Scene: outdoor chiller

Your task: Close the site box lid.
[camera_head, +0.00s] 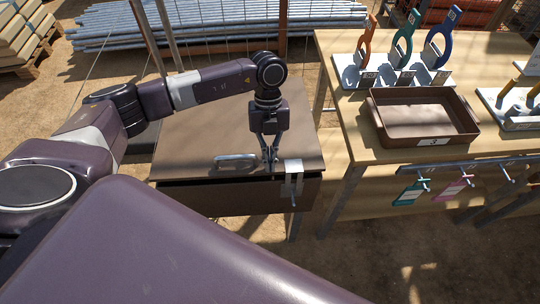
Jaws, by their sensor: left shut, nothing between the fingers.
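The site box (235,200) stands in front of me, left of the table. Its flat brown lid (195,130) lies over the box top, with a dark line between the lid's front edge and the box front. I cannot tell whether the lid is fully seated. A light metal handle (237,161) is on the lid near the front edge, and a metal latch (293,172) hangs at the front right. My left gripper (270,158) points down at the lid between handle and latch, shut and empty, with its tips at or just above the lid. My right gripper is out of view.
A wooden table (345,155) stands right of the box, holding a brown tray (425,117) and a rack with coloured ring-handled tools (403,45). Tags (410,191) hang from a rail at its front. Metal pipes (215,22) lie behind a wire fence. Sandy ground is clear at lower right.

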